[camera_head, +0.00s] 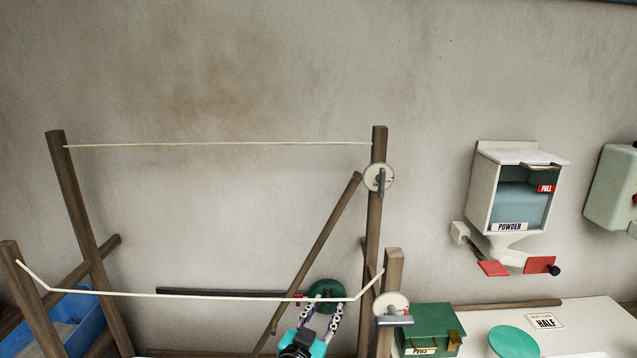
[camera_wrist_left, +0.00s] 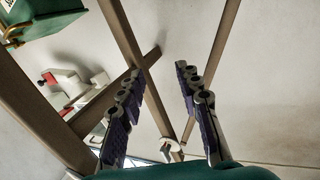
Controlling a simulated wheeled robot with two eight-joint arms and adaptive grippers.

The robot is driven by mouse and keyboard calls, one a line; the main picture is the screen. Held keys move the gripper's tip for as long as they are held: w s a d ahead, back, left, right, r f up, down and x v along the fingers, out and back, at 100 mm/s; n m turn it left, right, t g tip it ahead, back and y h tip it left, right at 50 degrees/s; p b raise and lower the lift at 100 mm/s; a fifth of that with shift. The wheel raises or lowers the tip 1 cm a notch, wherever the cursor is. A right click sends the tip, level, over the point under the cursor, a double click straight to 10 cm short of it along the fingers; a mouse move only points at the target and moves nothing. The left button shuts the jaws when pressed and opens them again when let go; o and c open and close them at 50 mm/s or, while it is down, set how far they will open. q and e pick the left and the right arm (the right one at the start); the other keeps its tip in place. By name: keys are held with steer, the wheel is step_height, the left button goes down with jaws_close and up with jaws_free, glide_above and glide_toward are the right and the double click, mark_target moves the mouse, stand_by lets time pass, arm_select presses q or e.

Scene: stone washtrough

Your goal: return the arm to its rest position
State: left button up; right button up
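My left gripper (camera_head: 322,306) is at the bottom centre of the head view, its teal wrist low and its two chain-like fingers pointing up. The fingers are apart with nothing between them. They also show apart and empty in the left wrist view (camera_wrist_left: 158,100), with wooden posts behind them. In the head view the gripper stands just left of the near right post (camera_head: 393,268), in front of a round green part on the frame. My right gripper is not in view.
Wooden posts carry a far line (camera_head: 220,144) and a sagging near line (camera_head: 200,295). A diagonal brace (camera_head: 325,235) is close to my gripper. To the right are a green box (camera_head: 428,322), a turquoise disc (camera_head: 513,342) and a powder dispenser (camera_head: 512,190). A blue tub (camera_head: 75,310) is left.

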arm_select(q)
steer(key=s+a+f+n+g+y, duration=0.3)
steer(key=s+a+f, duration=0.3)
steer(key=s+a, duration=0.3)
steer(key=s+a+f+n+g+y, duration=0.2)
steer(key=s+a+f+g, duration=0.4)
steer(key=s+a, duration=0.4)
steer(key=s+y, duration=0.1)
steer(key=s, duration=0.2)
steer(key=shift+s+a+n+y, duration=0.2)
steer(key=shift+s+n+y, duration=0.1)
steer(key=shift+s+n, duration=0.1)
steer(key=shift+w, duration=0.1)
steer(key=shift+c, duration=0.3)
